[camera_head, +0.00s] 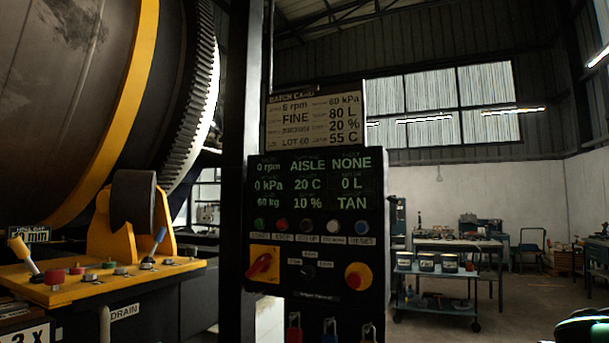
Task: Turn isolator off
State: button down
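The isolator (263,264) is a red rotary handle on a square yellow plate. It is at the lower left of the black control panel (335,296), and its handle lies slanted, from lower left to upper right. I cannot read any on or off marks by it. Nothing touches it. The panel's display (312,186) reads 0 rpm, 0 kPa, 60 kg and AISLE. My gripper's fingers are not in view; only a dark rounded part with a green edge shows at the bottom right corner, and I cannot tell what it is.
A row of buttons (308,226) runs above the isolator. A red knob on yellow (358,276) is to its right, and coloured padlocks (331,328) hang below. A yellow lever console (100,280) and large drum (85,100) stand left. A trolley (437,304) stands right, with open floor around it.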

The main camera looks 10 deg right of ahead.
aim_at(261, 264)
jog(key=k, duration=1.2)
jog(key=u, duration=0.75)
jog(key=i, duration=1.45)
jog(key=z, duration=0.2)
